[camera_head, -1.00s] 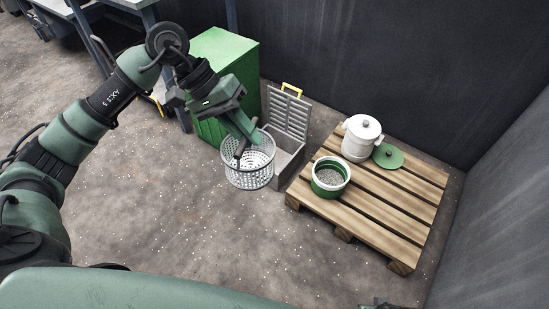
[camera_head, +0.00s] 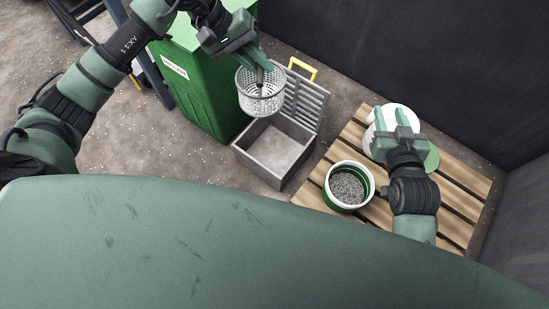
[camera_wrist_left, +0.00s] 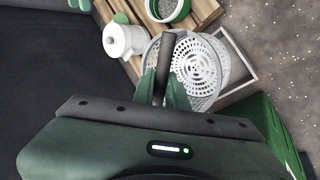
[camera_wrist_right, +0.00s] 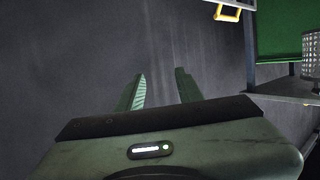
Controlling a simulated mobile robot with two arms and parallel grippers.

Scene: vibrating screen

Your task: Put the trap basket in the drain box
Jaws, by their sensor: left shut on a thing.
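The trap basket (camera_head: 261,98) is a white perforated basket with a dark upright handle. My left gripper (camera_head: 262,64) is shut on that handle and holds the basket upright in the air. In the left wrist view the basket (camera_wrist_left: 203,72) hangs beyond the fingers (camera_wrist_left: 165,98). The drain box (camera_head: 262,158) is a grey open box with its slatted lid raised at the back. Its inside looks empty. In the head view the basket appears above the box's back left, overlapping its lid. My right gripper (camera_head: 391,118) is open and empty, in front of the white pot.
A green bin (camera_head: 205,85) stands left of the box. On the wooden pallet (camera_head: 455,205) at the right are a white pot (camera_head: 378,148), a green lid (camera_head: 432,158) and a green-and-white bucket (camera_head: 340,192) with grey grains. Dark walls close off the back and right.

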